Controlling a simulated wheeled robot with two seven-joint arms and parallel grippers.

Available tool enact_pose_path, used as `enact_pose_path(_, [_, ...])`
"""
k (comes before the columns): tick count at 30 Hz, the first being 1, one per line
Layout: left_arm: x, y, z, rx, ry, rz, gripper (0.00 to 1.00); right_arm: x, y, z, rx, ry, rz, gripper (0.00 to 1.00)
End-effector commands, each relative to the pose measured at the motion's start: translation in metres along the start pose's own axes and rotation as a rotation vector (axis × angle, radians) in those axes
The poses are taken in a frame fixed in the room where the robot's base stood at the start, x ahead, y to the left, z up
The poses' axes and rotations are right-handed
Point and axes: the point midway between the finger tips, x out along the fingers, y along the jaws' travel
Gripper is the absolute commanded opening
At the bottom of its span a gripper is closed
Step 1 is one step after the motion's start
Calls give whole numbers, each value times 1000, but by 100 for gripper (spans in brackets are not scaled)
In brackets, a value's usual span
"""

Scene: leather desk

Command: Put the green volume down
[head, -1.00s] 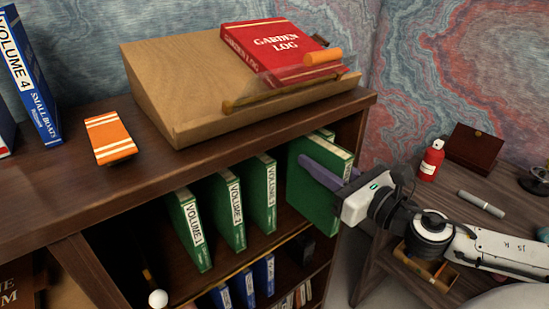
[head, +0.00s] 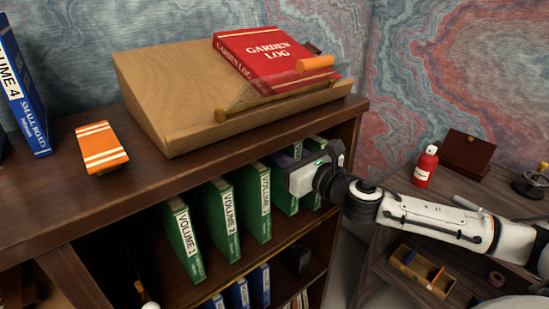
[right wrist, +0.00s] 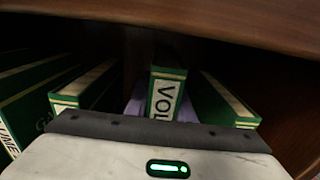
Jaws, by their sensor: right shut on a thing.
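My right gripper (head: 293,152) reaches into the upper shelf compartment, its purple fingers shut on a green volume (head: 286,203). In the right wrist view the held green volume (right wrist: 168,93) stands upright between the fingers, its "VOL" label facing me. A row of green volumes stands to its left: Volume 1 (head: 184,240), Volume 2 (head: 222,222) and another (head: 257,203). One more green volume (right wrist: 225,98) stands close on its right. Whether the held volume's bottom touches the shelf board is hidden.
The bookcase top (head: 60,205) hangs just above my gripper. On it are a wooden slope with a red Garden Log (head: 268,55) and an orange book (head: 101,147). Blue volumes (head: 260,285) fill the shelf below. A side desk at right holds a red bottle (head: 425,166).

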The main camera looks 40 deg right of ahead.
Motion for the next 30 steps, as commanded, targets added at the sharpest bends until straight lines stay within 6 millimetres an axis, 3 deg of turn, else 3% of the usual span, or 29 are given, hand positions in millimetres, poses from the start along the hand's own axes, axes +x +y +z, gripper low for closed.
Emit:
enact_pose_path(5, [2, 0, 4, -1, -6, 0, 40, 4, 1, -2, 0, -4, 3, 0])
enact_pose_path(12, [8, -1, 10, -1, -5, 1, 40, 4, 1, -33, 1, -3, 1, 0])
enact_pose_path(23, [7, 0, 4, -2, 8, 2, 40, 4, 1, -36, -2, -4, 1, 0])
enact_pose_path(24, [6, 0, 4, -2, 8, 2, 40, 3, 1, -38, 0, 1, 1, 27])
enact_pose_path(27, [6, 0, 4, -2, 6, 2, 40, 3, 1, -38, 0, 1, 1, 40])
enact_pose_path(30, [6, 0, 6, -2, 4, 2, 40, 3, 1, -38, 0, 1, 2, 40])
